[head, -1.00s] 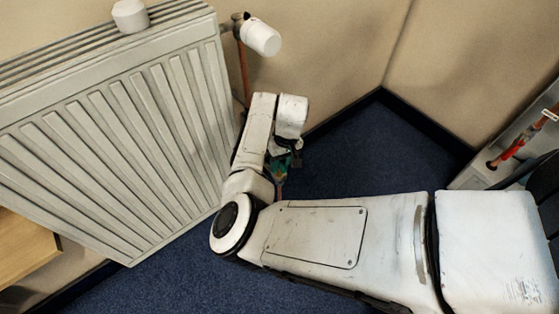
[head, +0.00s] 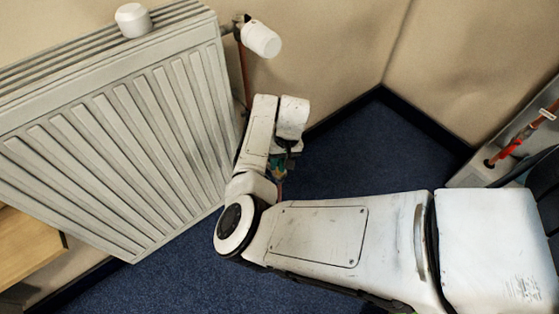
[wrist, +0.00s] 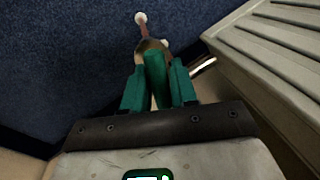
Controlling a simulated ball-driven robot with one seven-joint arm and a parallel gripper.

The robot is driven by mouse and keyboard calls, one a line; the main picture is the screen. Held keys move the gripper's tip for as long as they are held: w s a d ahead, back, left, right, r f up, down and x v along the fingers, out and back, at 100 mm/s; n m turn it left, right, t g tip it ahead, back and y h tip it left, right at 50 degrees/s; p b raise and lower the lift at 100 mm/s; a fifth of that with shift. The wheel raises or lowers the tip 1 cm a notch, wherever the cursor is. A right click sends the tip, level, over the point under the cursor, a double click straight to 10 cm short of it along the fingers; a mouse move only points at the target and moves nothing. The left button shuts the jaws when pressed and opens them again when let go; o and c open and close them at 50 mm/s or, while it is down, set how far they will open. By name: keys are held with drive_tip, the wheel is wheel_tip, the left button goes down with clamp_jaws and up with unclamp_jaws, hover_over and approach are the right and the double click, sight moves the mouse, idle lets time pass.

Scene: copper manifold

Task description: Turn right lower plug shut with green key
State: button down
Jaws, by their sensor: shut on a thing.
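My gripper (wrist: 156,82) is shut on the green key (wrist: 155,70), which stands between its two green fingers in the wrist view. The key's far end meets or overlaps a brass-coloured fitting (wrist: 150,45); I cannot tell whether it is seated on the plug there. The plug itself is hidden by the key. In the head view my gripper (head: 278,168) is a small teal patch beside the radiator's lower right edge, mostly covered by my arm. A short shiny metal piece (wrist: 203,67) shows between the key and the radiator.
The ribbed white radiator (head: 130,150) stands close on the left in the head view. A white valve head (head: 261,39) and copper pipe (head: 243,75) are at its upper right. A wooden piece (head: 25,245) is at lower left.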

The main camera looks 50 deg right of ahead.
drive_tip(key=c, duration=1.9)
unclamp_jaws()
drive_tip(key=shift+f+m+p, duration=0.15)
drive_tip(key=shift+m+p, duration=0.45)
drive_tip(key=shift+m, duration=0.6)
clamp_jaws()
drive_tip(key=shift+o, duration=0.2)
unclamp_jaws()
drive_tip(key=shift+m+p, duration=0.4)
drive_tip(key=shift+m, duration=0.2)
drive_tip(key=shift+s+f+m+t+h, duration=0.1)
drive_tip(key=shift+m+t+h, duration=0.2)
drive_tip(key=shift+m, duration=0.3)
clamp_jaws()
drive_tip(key=shift+m+p, duration=0.6)
drive_tip(key=shift+m, duration=0.6)
unclamp_jaws()
